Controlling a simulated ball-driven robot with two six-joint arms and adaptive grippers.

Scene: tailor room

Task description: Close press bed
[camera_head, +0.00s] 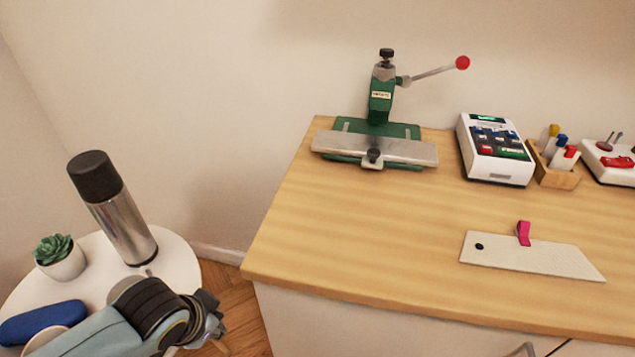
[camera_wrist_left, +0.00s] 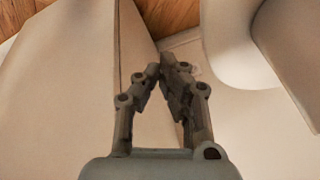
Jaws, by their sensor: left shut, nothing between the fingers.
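The green press (camera_head: 381,95) stands at the back left of the wooden table, with a lever ending in a red knob (camera_head: 462,62) that points up to the right. Its metal press bed (camera_head: 410,151) lies at the front of the green base, with a small black knob (camera_head: 374,155) at its front middle. My left gripper (camera_head: 212,312) is shut and empty, low at the left of the table and well away from the press. Its fingers also show in the left wrist view (camera_wrist_left: 160,75). My right gripper is in neither view.
A white round table (camera_head: 185,262) at left holds a steel flask (camera_head: 122,225), a potted succulent (camera_head: 60,257) and a blue case (camera_head: 42,322). The wooden table (camera_head: 350,235) also carries a white keypad device (camera_head: 494,149), a wooden holder (camera_head: 556,177) and a pale plate (camera_head: 530,258). Its front left is clear.

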